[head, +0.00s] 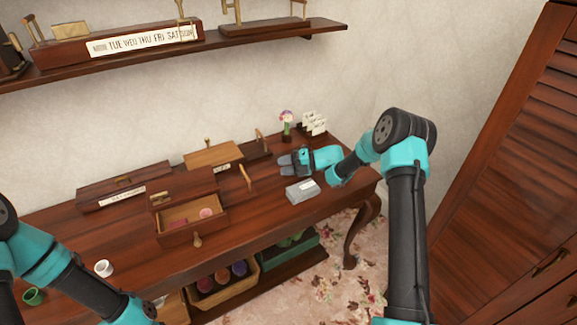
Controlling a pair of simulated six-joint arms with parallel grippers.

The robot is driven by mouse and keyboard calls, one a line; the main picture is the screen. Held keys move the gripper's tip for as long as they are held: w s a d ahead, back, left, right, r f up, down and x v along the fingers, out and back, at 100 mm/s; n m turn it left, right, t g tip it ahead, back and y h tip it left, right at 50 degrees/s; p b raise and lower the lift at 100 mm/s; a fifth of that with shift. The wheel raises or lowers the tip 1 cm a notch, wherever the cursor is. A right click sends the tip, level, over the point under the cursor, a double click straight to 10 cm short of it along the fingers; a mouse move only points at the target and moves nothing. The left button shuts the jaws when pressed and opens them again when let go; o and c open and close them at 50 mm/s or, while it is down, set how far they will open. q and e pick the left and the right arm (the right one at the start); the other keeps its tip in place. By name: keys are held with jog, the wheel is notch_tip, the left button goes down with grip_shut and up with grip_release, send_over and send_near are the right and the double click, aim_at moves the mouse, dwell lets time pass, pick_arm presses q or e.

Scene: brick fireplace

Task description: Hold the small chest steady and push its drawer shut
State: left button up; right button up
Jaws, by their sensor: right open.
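The small dark wooden chest (183,188) stands on the table with its drawer (176,224) pulled out toward the front. The drawer has a light interior, a round pink item (205,212) inside and a wooden knob (197,240) on its front. My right gripper (287,161) is open, its grey fingers pointing left, over the table to the right of the chest and apart from it. My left arm comes in low at the left. Part of my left gripper (150,309) shows at the bottom edge, in front of the table and below the chest; its fingers are not clear.
A grey box (302,191) lies just below my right gripper. A flower vase (287,125) and white cards (313,123) stand behind it. Wooden boxes (122,188) stand left of and behind the chest. A white cup (104,268) and green cup (33,297) stand front left. A shelf hangs above.

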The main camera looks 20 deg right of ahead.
aim_at(244, 171)
jog(key=x, duration=1.5)
jog(key=shift+w+a, duration=0.2)
jog(key=shift+a, duration=0.1)
grip_shut()
